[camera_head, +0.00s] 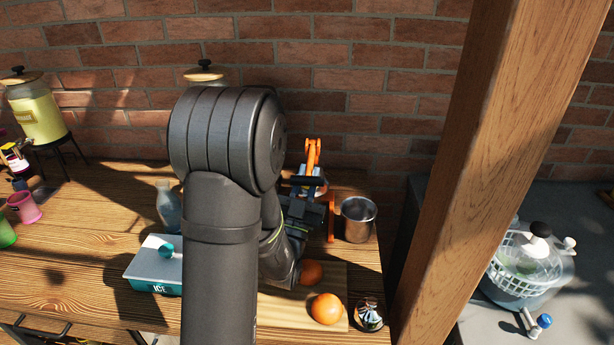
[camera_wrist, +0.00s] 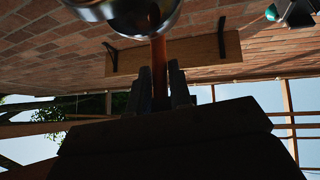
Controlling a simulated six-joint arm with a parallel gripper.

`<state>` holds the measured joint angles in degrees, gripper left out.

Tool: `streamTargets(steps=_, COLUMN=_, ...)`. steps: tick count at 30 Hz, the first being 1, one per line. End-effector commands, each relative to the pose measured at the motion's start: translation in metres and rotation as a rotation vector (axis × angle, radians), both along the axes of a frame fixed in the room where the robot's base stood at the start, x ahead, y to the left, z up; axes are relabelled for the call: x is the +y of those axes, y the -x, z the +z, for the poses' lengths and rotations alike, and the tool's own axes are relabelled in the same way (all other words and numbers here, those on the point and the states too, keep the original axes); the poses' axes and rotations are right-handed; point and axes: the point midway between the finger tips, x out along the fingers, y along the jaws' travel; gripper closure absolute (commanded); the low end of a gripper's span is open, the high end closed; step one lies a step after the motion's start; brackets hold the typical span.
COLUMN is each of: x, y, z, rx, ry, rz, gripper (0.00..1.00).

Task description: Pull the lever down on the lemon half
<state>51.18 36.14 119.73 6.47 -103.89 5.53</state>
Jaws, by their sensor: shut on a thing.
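The orange citrus press (camera_head: 313,152) stands at the back right of the wooden table, partly hidden behind my arm. My gripper (camera_wrist: 160,90) is shut on the press's orange lever (camera_wrist: 159,62), which runs between the two fingers in the wrist view. A shiny metal bowl-like part (camera_wrist: 130,12) shows at the top of that view, by the lever's far end. In the head view my dark gripper is beside an upright orange bar (camera_head: 331,215). I cannot see the lemon half.
A metal cup (camera_head: 357,219) stands just right of the press. Two oranges, one at the front (camera_head: 326,308), are on the cutting board (camera_head: 285,312). A glass bottle (camera_head: 170,208) and an ICE box (camera_head: 155,266) stand left of my arm. A wooden post (camera_head: 490,150) rises at the right.

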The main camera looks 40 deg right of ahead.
Motion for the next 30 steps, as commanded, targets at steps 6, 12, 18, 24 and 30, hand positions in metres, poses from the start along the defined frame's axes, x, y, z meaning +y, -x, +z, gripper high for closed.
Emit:
streamTargets(steps=6, x=-0.003, y=0.003, z=-0.003, rx=0.005, ry=-0.009, rz=-0.012, gripper=1.00)
streamTargets(steps=12, x=-0.002, y=0.002, z=-0.002, rx=0.004, ry=-0.006, rz=-0.009, gripper=0.66)
streamTargets(steps=18, x=-0.001, y=0.001, z=0.000, rx=0.002, ry=-0.003, rz=-0.005, gripper=0.66)
streamTargets(steps=24, x=-0.001, y=0.001, z=0.013, rx=-0.001, ry=0.000, rz=-0.006, gripper=0.66)
streamTargets(steps=30, x=-0.001, y=0.003, z=0.042, rx=-0.001, ry=0.000, rz=-0.010, gripper=0.66)
